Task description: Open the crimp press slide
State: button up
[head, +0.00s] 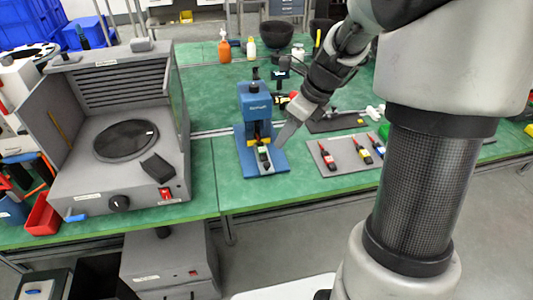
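The crimp press (256,112) is a small blue machine standing on a blue base on the green bench, in the middle of the head view. Its slide (263,158) seems to be the dark part with a small green item on it, low at the front over a grey plate. How far the slide is out cannot be told. My gripper (286,136) points down and left, just right of the press's front. Its grey finger looks apart from the slide, but contact is hard to judge. The finger gap is not visible.
A large grey machine (112,180) with a round dark plate stands left of the press. An orange bottle (224,50) and dark bowls (276,34) stand behind. The bench's front edge is close.

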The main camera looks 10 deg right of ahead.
aim_at(267, 164)
jog(key=b+x, duration=0.2)
jog(key=x, duration=1.1)
jog(key=shift+w+f+b, duration=0.1)
jog(key=shift+f+b, duration=0.15)
jog(key=shift+b, duration=0.05)
jog(key=shift+c, duration=0.3)
grip_shut()
